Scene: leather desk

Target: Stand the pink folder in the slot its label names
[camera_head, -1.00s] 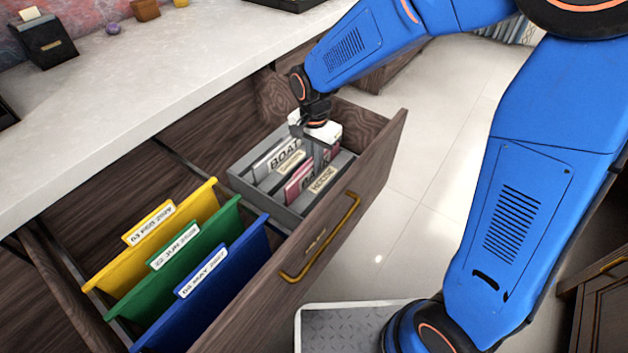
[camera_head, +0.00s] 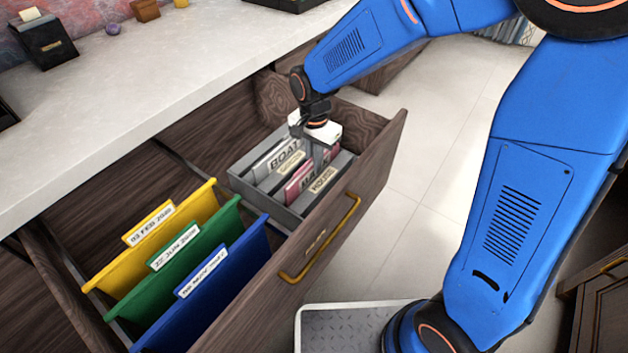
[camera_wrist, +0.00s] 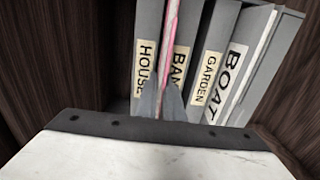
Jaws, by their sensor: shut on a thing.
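The pink folder (camera_head: 296,188) stands in a grey slotted box (camera_head: 240,182) inside the open drawer. Its large white label starts with "BA"; my finger hides part of it. My gripper (camera_head: 318,152) is shut on the folder's upper edge. In the wrist view the pink edge (camera_wrist: 171,25) runs between my fingertips (camera_wrist: 161,100), between the HOUSE label (camera_wrist: 145,65) and a partly covered "BAN" label (camera_wrist: 180,65). The GARDEN label (camera_wrist: 205,78) and BOAT label (camera_wrist: 232,78) are to the right. The folder's bottom is hidden.
A white folder labelled BOAT (camera_head: 270,163) stands in the same box, left of the GARDEN label. Yellow (camera_head: 165,245), green (camera_head: 180,265) and blue (camera_head: 215,295) hanging files fill the near part of the drawer. The drawer front (camera_head: 365,185) rises close beside the box.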

